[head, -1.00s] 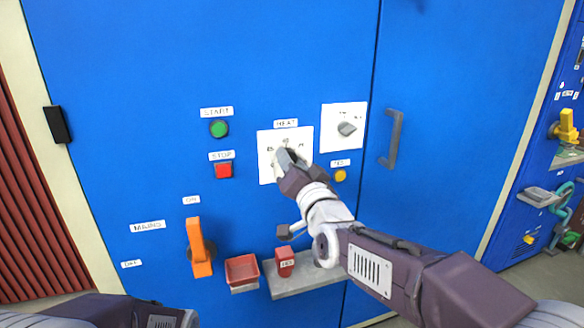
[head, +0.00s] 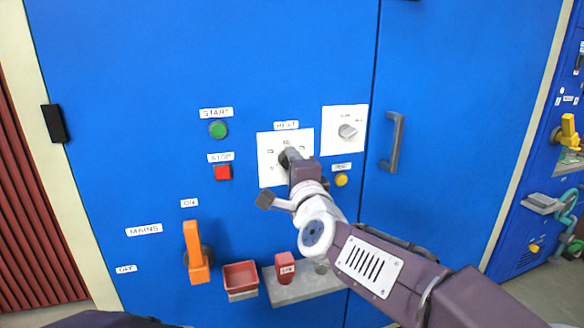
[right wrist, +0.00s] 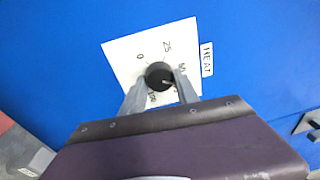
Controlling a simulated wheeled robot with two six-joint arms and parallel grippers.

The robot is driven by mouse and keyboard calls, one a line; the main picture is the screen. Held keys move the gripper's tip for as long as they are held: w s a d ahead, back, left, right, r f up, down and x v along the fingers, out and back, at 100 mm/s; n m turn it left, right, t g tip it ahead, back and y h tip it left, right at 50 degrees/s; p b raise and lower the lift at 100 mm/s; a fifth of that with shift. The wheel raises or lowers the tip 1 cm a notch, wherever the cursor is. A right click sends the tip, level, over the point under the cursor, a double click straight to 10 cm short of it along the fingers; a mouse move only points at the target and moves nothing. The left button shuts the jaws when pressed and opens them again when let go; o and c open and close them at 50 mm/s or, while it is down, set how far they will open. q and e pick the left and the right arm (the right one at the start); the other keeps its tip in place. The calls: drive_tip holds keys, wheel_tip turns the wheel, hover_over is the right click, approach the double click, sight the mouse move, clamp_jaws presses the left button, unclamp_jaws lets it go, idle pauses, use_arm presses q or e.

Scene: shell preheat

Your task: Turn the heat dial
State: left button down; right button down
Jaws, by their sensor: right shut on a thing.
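The heat dial is a round black knob (right wrist: 158,74) on a square white plate (head: 267,172) under a HEAT label (head: 286,126). In the right wrist view the plate shows 0, 25 and other scale marks around the knob. My right gripper (right wrist: 160,82) is shut on the knob, one finger on each side. A small light mark shows on the knob's lower right; which number it points to is unclear. In the head view my right gripper (head: 291,157) covers much of the knob. My left gripper is out of the picture; only part of the left arm shows at the bottom.
Left of the plate are a green start button (head: 218,130) and a red stop button (head: 222,172). A second dial (head: 347,131) and a yellow button (head: 341,180) are close on the right. An orange lever (head: 196,252), red tray (head: 240,276) and grey shelf (head: 303,289) are below.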

drive_tip(key=m, duration=0.6)
drive_tip(key=shift+a+f+g+h, duration=0.1)
drive_tip(key=shift+g+h, duration=0.2)
drive_tip(key=shift+g, duration=0.1)
drive_tip(key=shift+m, duration=0.4)
drive_tip(key=c, duration=0.9)
unclamp_jaws()
drive_tip(key=shift+s, duration=0.1)
drive_tip(key=s, duration=0.3)
drive_tip(key=s+d+p, duration=0.1)
drive_tip(key=s, duration=0.4)
drive_tip(key=shift+s+d+p, duration=0.4)
